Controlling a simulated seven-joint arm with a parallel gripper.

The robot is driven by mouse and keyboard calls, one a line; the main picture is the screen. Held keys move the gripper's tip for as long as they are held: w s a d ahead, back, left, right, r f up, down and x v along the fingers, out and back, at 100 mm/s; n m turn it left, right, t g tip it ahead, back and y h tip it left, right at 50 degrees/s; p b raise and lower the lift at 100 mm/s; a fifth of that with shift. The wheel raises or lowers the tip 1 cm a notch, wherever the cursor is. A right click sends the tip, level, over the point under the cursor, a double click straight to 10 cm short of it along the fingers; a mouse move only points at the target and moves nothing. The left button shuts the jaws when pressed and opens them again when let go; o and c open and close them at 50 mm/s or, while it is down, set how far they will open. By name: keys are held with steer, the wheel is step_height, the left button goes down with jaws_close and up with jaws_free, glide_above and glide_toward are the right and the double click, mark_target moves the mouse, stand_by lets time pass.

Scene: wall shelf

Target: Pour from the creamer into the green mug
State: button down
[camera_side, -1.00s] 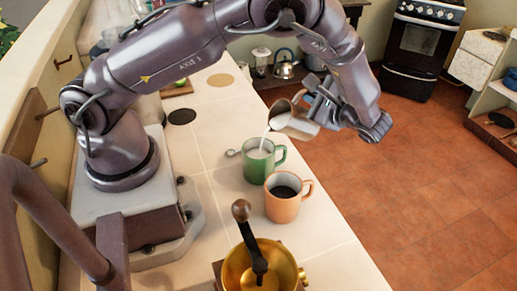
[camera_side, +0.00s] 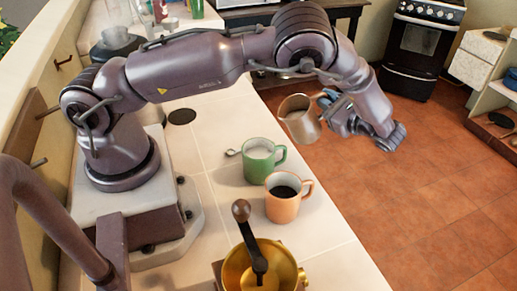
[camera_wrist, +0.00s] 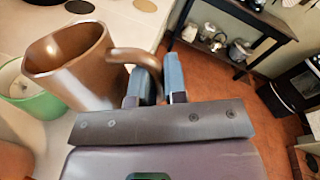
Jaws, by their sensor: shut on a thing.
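The green mug (camera_side: 259,163) stands upright on the counter with white liquid inside; part of it shows at the left of the wrist view (camera_wrist: 38,106). The metal creamer (camera_side: 299,118) hangs above the counter's right edge, up and to the right of the green mug, close to upright with a slight tilt. No stream comes from it. My gripper (camera_side: 332,107) is shut on the creamer's handle; in the wrist view its blue fingertips (camera_wrist: 160,78) close on the handle of the brownish creamer (camera_wrist: 78,65). The creamer's contents cannot be seen.
An orange mug (camera_side: 283,205) with dark liquid stands right beside the green mug, nearer the camera. A brass grinder (camera_side: 262,268) with a crank is in front. The counter (camera_side: 200,110) behind is mostly clear.

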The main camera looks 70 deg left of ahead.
steer(key=w+f+m, duration=0.3)
steer(key=f+m, duration=0.2)
steer(key=f, duration=0.4)
steer(key=shift+w+g+y, duration=0.3)
steer(key=shift+w+y, duration=0.1)
steer(key=shift+a+f, duration=0.1)
